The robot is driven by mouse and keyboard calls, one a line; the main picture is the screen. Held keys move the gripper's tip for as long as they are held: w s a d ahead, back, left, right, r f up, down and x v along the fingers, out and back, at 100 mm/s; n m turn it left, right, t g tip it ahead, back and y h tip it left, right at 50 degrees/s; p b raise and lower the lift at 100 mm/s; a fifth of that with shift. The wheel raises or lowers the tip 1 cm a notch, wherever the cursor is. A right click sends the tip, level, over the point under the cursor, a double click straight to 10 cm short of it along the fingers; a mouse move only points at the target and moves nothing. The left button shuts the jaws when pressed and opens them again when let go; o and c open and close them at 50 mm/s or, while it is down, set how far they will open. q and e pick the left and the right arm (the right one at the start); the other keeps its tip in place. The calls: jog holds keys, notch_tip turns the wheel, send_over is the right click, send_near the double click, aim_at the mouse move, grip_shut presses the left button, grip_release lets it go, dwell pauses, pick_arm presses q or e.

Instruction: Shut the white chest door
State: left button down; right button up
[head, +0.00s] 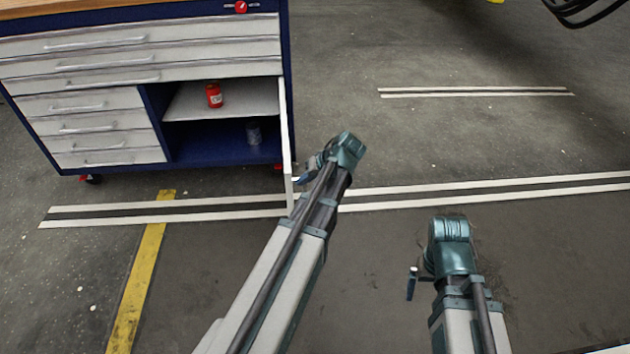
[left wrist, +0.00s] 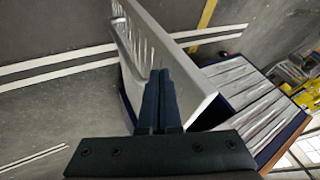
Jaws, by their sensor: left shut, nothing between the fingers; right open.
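The white chest door (head: 287,145) stands open in the head view, seen nearly edge-on at the right side of the chest's open compartment (head: 215,125). In the left wrist view the door (left wrist: 180,45) is a white panel standing out from the chest. My left gripper (head: 303,180) is shut and empty, just right of the door near its lower free end. Its fingers (left wrist: 160,75) overlap the door in the wrist view; I cannot tell whether they touch. My right gripper (head: 411,284) is open and empty, away from the chest.
The chest (head: 75,70) is blue with white drawers and stands on casters. A red can (head: 214,95) is on the compartment's shelf, and a grey can (head: 253,133) is below it. The floor (head: 480,140) to the right is clear, with painted lines.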

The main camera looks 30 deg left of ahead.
pick_arm(q)
jog(key=shift+s+a, duration=0.25)
jog(key=shift+a, duration=0.15)
jog(key=shift+s, duration=0.1)
